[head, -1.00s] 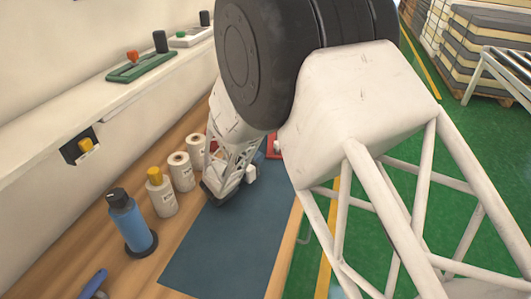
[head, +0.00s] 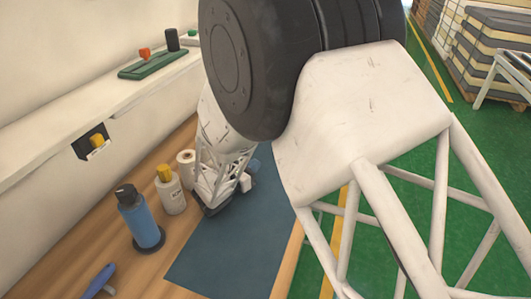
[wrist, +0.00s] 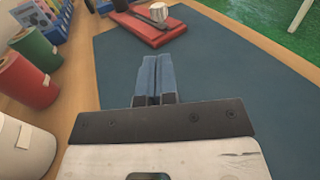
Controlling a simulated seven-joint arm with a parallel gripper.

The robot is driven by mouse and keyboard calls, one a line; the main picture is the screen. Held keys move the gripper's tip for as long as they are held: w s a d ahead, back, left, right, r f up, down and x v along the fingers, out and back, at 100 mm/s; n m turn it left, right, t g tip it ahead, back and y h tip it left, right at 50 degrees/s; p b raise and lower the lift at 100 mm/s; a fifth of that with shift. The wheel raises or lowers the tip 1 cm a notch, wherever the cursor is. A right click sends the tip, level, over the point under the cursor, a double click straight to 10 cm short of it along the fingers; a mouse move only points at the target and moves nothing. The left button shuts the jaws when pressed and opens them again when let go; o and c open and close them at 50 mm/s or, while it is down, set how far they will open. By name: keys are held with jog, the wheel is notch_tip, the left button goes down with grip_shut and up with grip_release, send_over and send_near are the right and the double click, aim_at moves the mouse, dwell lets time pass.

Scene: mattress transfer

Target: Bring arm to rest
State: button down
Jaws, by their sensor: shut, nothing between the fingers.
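My gripper (wrist: 157,80) shows in the wrist view with its two blue-grey fingers together and empty. It is over the dark blue mat (wrist: 115,50) on the wooden bench, with its tips pointing toward a red block-like object (wrist: 150,28). In the head view my arm reaches down to the far part of the mat (head: 225,260).
A blue bottle (head: 135,222), a white bottle with a yellow cap (head: 170,192) and a white spool (head: 186,165) stand left of the mat. A green roll (wrist: 34,55) and a red roll (wrist: 25,80) stand left in the wrist view. The near mat is clear.

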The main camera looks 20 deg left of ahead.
jog(key=shift+d, duration=0.1)
jog(key=s+d+r+m+g+h, duration=0.15)
jog(key=d+r+m+g, duration=0.3)
jog(key=d, duration=0.65)
jog(key=s+d+r+m+g+h, duration=0.1)
jog(key=s+d+r+m+g, duration=0.4)
jog(key=d, duration=0.6)
jog(key=d+r+m+g+h, duration=0.1)
jog(key=d+r+m+g, duration=0.2)
jog(key=d+r+m, duration=0.55)
jog(key=s+d+r+m+y, duration=0.2)
jog(key=s+d+m+y, duration=0.3)
jog(key=s+d, duration=0.3)
jog(key=s+d+r+m+g+y, duration=0.1)
jog(key=s+d+m+y, duration=0.4)
jog(key=s, duration=1.1)
jog(key=d+m, duration=0.3)
jog(key=shift+r+m, duration=0.3)
jog(key=shift+r, duration=0.1)
